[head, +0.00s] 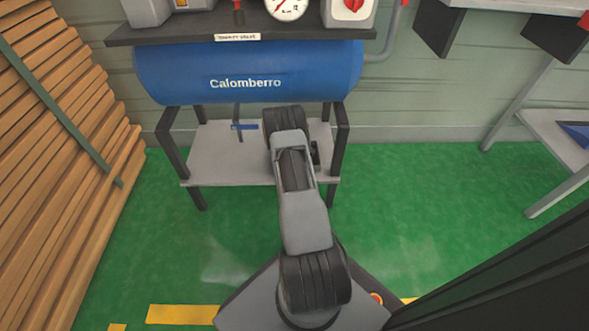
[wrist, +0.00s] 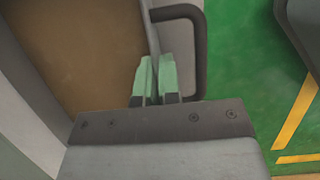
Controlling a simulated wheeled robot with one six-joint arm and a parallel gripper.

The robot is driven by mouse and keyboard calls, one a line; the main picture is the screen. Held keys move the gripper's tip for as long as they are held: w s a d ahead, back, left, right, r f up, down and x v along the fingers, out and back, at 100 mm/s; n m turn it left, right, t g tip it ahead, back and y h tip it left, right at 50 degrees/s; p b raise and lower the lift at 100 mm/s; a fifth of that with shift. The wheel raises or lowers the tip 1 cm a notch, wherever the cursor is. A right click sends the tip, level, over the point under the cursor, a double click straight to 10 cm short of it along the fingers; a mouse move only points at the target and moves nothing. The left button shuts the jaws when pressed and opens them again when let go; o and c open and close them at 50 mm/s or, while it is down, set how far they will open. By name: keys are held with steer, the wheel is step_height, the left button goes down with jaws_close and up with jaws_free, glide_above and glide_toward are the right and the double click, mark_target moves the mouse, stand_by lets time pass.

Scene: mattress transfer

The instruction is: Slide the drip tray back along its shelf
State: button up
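In the wrist view a shallow brown-floored tray (wrist: 85,45) with a pale rim fills the upper left; it looks like the drip tray. A dark loop handle (wrist: 203,45) stands out from its right side. My gripper's two pale green fingertips (wrist: 155,75) are close together at the tray's right wall, beside the handle's near end. I cannot tell whether the wall is between them or they are just shut. In the head view my arm reaches to the grey shelf (head: 220,150) under the blue tank and hides the tray and gripper.
The blue tank (head: 320,70) hangs low over the shelf, and a blue-handled valve (head: 245,127) drops below it. Dark legs (head: 340,140) flank the shelf. Stacked planks (head: 60,150) stand at left, a side bench (head: 555,135) at right. Green floor (head: 430,200) is clear between.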

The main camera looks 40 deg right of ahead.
steer(key=o, duration=0.5)
steer(key=shift+r+p, duration=0.45)
steer(key=shift+r, duration=0.1)
step_height(320, 180, up, 3)
steer(key=shift+s+r+p, duration=0.1)
steer(key=shift+p, duration=0.95)
steer(key=s+a+r+p, duration=0.5)
steer(key=s+a+r, duration=0.3)
steer(key=s, duration=0.3)
steer(key=shift+a+r, duration=0.25)
steer(key=shift+r, duration=0.1)
